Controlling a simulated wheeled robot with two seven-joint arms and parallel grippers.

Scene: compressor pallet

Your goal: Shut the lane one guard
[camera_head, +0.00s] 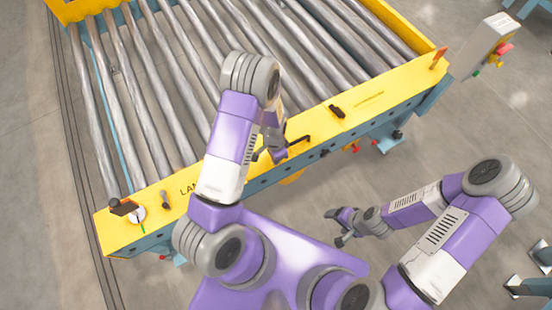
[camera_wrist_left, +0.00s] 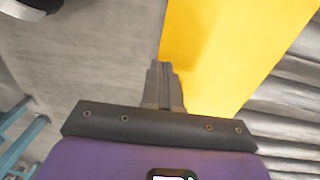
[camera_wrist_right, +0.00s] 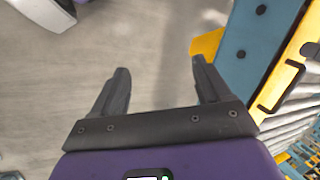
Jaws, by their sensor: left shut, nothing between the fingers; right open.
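The yellow front rail (camera_head: 365,98) of the roller conveyor has a partly hidden label starting "LAN". A black handle (camera_head: 299,141) on this rail also shows in the right wrist view (camera_wrist_right: 278,92). I cannot tell for sure which part is the lane one guard; a small yellow piece (camera_head: 292,177) juts out below the rail. My left gripper (camera_head: 264,153) is shut and empty beside the handle, over the rail; contact is unclear. In the left wrist view its closed fingers (camera_wrist_left: 161,66) are before a yellow surface (camera_wrist_left: 215,45). My right gripper (camera_head: 343,228) is open and empty, off the rail.
Steel rollers (camera_head: 180,60) fill the conveyor behind the rail. A black latch (camera_head: 336,111) and a round dial (camera_head: 138,214) sit on the rail. A grey control box (camera_head: 485,45) stands at the right corner.

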